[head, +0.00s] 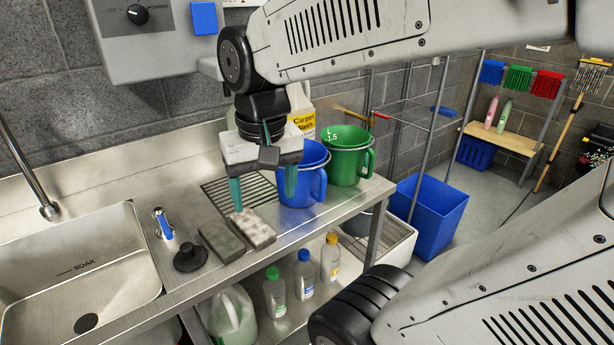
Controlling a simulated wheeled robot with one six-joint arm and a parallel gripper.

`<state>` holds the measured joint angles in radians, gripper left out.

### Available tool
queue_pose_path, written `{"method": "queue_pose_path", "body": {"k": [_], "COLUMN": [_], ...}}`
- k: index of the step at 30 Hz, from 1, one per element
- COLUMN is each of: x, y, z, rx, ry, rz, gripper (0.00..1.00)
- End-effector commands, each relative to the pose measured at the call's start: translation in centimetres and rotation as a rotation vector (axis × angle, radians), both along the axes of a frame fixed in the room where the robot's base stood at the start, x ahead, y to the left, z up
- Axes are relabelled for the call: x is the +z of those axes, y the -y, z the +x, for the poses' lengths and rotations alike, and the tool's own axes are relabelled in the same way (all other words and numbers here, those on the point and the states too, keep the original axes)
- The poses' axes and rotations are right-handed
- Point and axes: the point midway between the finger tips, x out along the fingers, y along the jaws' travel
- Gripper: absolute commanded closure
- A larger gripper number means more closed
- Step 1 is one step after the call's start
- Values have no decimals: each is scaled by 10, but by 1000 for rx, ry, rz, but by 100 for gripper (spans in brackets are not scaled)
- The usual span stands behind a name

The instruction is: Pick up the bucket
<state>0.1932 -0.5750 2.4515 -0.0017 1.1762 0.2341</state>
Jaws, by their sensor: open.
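A blue bucket (300,188) with a side handle stands on the steel counter (345,212), near its right end. A green bucket (347,160) with a side handle stands just behind it to the right. My gripper (262,190) is open and points down, with two teal fingers apart. Its right finger overlaps the blue bucket in the picture; I cannot tell whether it touches. Its left finger hangs to the left of the blue bucket, above the drain grille. Nothing shows between the fingers. The gripper body hides part of the blue bucket's rim.
Two sponge-like blocks (251,229) and a black plug (190,257) lie in front on the counter. A sink (75,285) is at left. A white carpet wash jug (302,112) stands behind the buckets. A blue bin (428,215) stands on the floor at right.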

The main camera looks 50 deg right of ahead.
Motion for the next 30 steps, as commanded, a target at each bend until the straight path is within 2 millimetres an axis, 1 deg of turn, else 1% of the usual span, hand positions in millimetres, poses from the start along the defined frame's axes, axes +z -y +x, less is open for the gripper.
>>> {"method": "queue_pose_path", "body": {"k": [1,2,3,5,6,8,9,12,15,18,20,23,30], "x": [-1,-2,-4,-9,-13,-21,-27,-42,-53,-60,-65,-76,-104], "y": [22,36,55,87,109,142,163,209,241,259,264,265,261], "z": [19,29,41,57,66,75,79,84,83,81,81,80,78], "rx": [-149,-239,-362,-543,-659,-823,-923,-1133,-1278,-1359,-1380,-1390,-1387], "ry": [-18,-22,-29,-35,-40,-47,-50,-56,-59,-60,-61,-62,-62], "rz": [10,15,24,34,39,48,54,65,71,75,76,77,76], "gripper": [29,29,29,29,29,29,29,29,29,29,29,29,29]}}
